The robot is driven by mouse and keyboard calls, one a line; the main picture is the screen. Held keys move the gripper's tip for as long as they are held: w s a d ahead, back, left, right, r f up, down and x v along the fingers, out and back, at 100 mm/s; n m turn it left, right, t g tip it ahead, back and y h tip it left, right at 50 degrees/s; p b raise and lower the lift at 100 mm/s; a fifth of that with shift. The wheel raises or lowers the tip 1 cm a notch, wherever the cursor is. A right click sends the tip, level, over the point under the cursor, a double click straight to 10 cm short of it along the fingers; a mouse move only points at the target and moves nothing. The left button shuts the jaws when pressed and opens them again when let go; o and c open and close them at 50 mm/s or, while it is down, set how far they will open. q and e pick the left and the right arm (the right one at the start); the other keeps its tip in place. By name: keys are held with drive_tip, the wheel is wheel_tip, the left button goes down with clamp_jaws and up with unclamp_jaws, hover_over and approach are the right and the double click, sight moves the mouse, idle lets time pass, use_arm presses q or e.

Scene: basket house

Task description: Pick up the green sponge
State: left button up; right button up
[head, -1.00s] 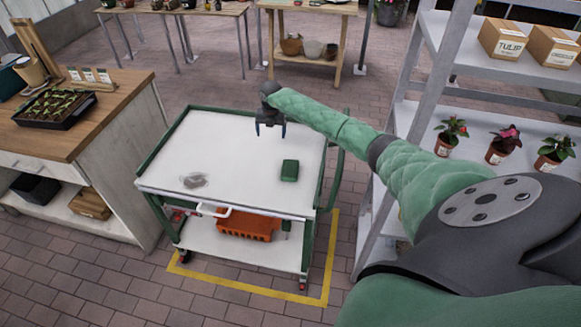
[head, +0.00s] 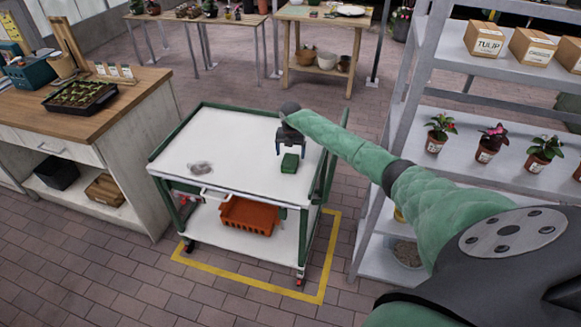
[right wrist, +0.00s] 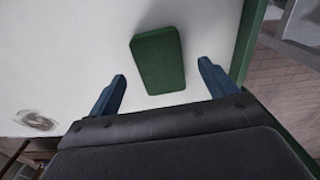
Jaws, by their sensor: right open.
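The green sponge (head: 289,163) is a small dark green block lying flat on the white top of the cart (head: 240,130). My right gripper (head: 291,151) is just behind and above the sponge in the head view, with its fingers pointing down. In the right wrist view the sponge (right wrist: 159,60) lies ahead of the open fingers, and its near end reaches about between the two blue fingertips (right wrist: 162,70). The fingers look apart from the sponge. My left gripper is not in view.
A greyish smudge or clear item (head: 200,168) lies on the cart top at left. An orange crate (head: 249,216) is on the lower shelf. A potted-plant rack (head: 470,150) stands close at right and a wooden workbench (head: 110,110) at left. Much of the cart top is bare.

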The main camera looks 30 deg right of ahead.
sight(290, 161)
drive_tip(key=f, duration=0.2)
drive_tip(key=f+b, duration=0.1)
drive_tip(key=shift+s+a, duration=0.3)
drive_tip(key=shift+s, duration=0.1)
drive_tip(key=shift+w+f+b, duration=0.15)
drive_tip(key=shift+f+b, duration=0.15)
drive_tip(key=shift+f, duration=0.45)
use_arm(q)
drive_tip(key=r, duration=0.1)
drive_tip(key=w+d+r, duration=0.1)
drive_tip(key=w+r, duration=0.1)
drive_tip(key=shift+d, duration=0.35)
use_arm(e)
drive_tip(key=shift+r, duration=0.1)
drive_tip(key=shift+c, duration=0.5)
drive_tip(key=c, duration=1)
